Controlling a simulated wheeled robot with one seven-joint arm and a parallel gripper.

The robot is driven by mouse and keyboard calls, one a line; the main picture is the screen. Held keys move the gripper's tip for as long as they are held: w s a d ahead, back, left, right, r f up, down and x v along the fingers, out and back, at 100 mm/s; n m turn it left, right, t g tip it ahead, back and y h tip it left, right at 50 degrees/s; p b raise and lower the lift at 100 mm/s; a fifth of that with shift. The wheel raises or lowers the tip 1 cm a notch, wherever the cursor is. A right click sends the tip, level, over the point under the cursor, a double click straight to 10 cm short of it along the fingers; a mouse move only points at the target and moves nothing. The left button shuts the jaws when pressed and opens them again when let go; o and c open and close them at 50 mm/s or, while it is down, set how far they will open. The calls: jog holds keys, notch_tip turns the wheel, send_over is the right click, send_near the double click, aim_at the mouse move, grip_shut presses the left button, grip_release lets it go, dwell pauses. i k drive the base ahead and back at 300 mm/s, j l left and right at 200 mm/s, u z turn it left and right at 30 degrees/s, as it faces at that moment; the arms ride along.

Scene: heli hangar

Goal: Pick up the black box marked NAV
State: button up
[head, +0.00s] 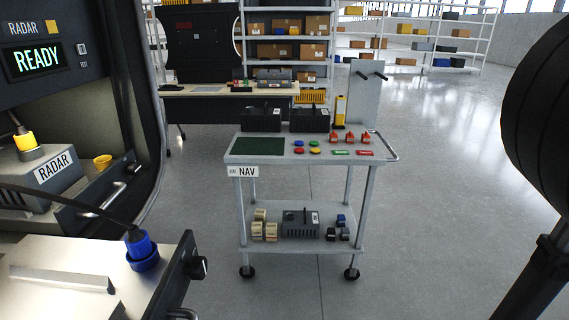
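A grey cart (240,157) stands in the middle of the head view, with a NAV label (243,172) on its front left edge. Two black boxes with handles stand side by side at the back of its top: a left one (260,119) and a right one (309,120). Each has a small pale tag, too small to read. A similar dark grey box (300,224) is on the lower shelf. I cannot tell which box is itself marked NAV. My gripper is not in view.
The cart top also holds a green mat (258,146), coloured discs and red-orange pieces. At left is a bay with a READY screen (37,60) and a RADAR unit (50,168). A desk (220,91) and shelves stand behind. Floor right of the cart is clear.

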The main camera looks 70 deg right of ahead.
aim_at(265, 119)
jog(key=z, duration=1.35)
jog(key=i+l+z, duration=0.1)
jog(key=i+l, duration=0.9)
jog(key=i, duration=0.2)
jog(key=z, duration=0.05)
